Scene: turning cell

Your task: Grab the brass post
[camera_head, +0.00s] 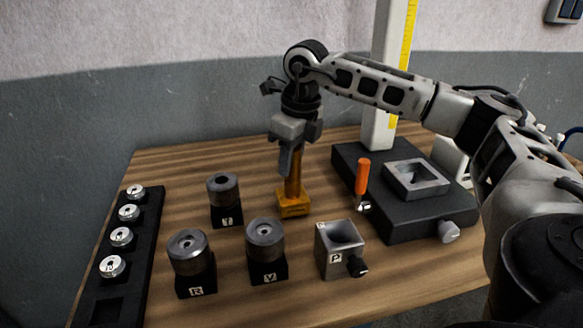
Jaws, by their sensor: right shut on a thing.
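The brass post (294,193) is a golden-brown upright shaft on a square base, standing on the wooden table near its middle. My right gripper (292,164) comes down from above and is shut on the upper part of the post's shaft. The fingers hide part of the shaft. The base appears to rest on the table. My left gripper does not show.
Dark cylinders on black labelled blocks (225,202), (190,262), (266,250) stand left and front. A grey box with a knob (340,248) stands front right. A black rack with silver pieces (150,215) lies left. An orange-handled tool (362,177) stands beside a dark machine base (418,218).

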